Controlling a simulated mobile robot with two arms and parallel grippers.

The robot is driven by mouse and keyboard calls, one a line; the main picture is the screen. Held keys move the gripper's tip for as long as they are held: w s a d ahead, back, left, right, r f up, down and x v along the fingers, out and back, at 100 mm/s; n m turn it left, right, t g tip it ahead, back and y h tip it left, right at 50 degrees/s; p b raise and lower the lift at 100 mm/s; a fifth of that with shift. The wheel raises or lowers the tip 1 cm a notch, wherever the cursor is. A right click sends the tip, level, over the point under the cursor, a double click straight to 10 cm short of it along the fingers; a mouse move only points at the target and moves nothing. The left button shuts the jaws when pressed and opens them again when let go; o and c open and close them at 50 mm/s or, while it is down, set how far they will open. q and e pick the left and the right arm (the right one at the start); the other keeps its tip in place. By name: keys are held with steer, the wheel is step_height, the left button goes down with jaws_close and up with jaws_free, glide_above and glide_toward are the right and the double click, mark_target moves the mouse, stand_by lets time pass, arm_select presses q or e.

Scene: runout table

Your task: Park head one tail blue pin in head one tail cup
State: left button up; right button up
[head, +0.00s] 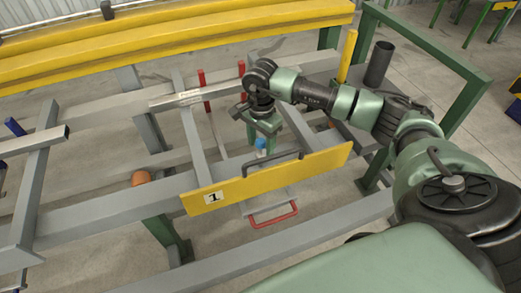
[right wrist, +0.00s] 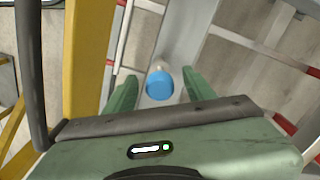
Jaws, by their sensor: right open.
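The blue pin (head: 260,143) stands in a grey rail behind the yellow plate marked 1 (head: 265,178). In the right wrist view its round blue top (right wrist: 160,86) shows between my two green fingers, with a small pale knob just beyond it. My right gripper (head: 266,128) is above the pin, pointing down. In the right wrist view the fingers (right wrist: 157,92) are open, one on each side of the pin, with gaps visible. A dark open cylinder (head: 379,65) stands on a grey shelf at the right; I cannot tell for sure that it is the tail cup. My left gripper is not in view.
A black bar handle (head: 272,163) rises at the yellow plate, close to my gripper; a red handle (head: 272,216) sits below. A yellow post (head: 348,56) stands beside the dark cylinder. Red pins (head: 203,90) and an orange cylinder (head: 141,178) are farther left.

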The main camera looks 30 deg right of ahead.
steer(key=shift+f, duration=0.35)
steer(key=shift+r, duration=0.1)
jaws_close()
